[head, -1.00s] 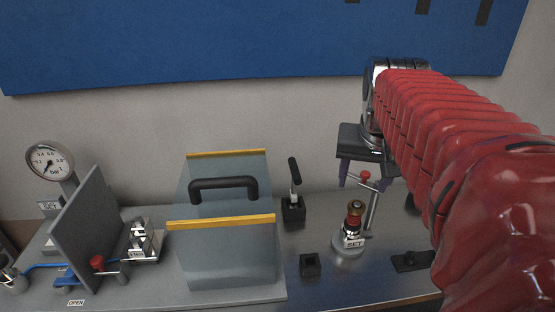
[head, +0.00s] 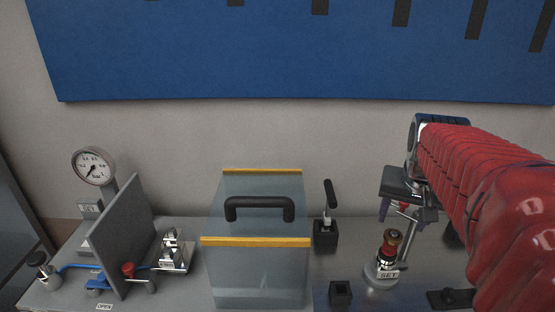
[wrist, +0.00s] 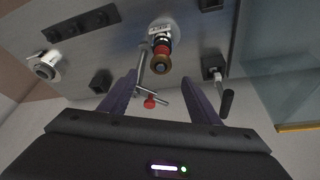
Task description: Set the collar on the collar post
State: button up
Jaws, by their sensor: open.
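My gripper (head: 404,214) is open and empty above the right side of the bench. Its two purple fingers also show in the wrist view (wrist: 162,80), pointing down at the bench. Between and beyond them stands a SET-labelled post (head: 388,255) with a brass top and a red band (wrist: 161,52). A slanting steel rod with a red-tipped crossbar (wrist: 150,101) is beside it, nearer the gripper. A pale ring-shaped part (wrist: 46,66) with a dark centre lies left in the wrist view; my arm hides it in the head view. I cannot tell for certain which part is the collar.
A clear cover with a black handle (head: 259,208) stands mid-bench. A black lever block (head: 326,232), a small black socket (head: 340,292) and a black strip (wrist: 82,24) are near the SET post. A gauge (head: 94,166) and grey panel (head: 122,237) are left. The wall is behind.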

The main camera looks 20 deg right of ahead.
aim_at(394, 234)
jog(key=shift+x, duration=1.2)
jog(key=shift+x, duration=2.55)
jog(key=shift+a, duration=0.1)
jog(key=shift+c, duration=0.4)
jog(key=c, duration=1.1)
jog(key=shift+r, duration=0.1)
notch_tip(394, 234, up, 10)
jog(key=shift+f, duration=0.1)
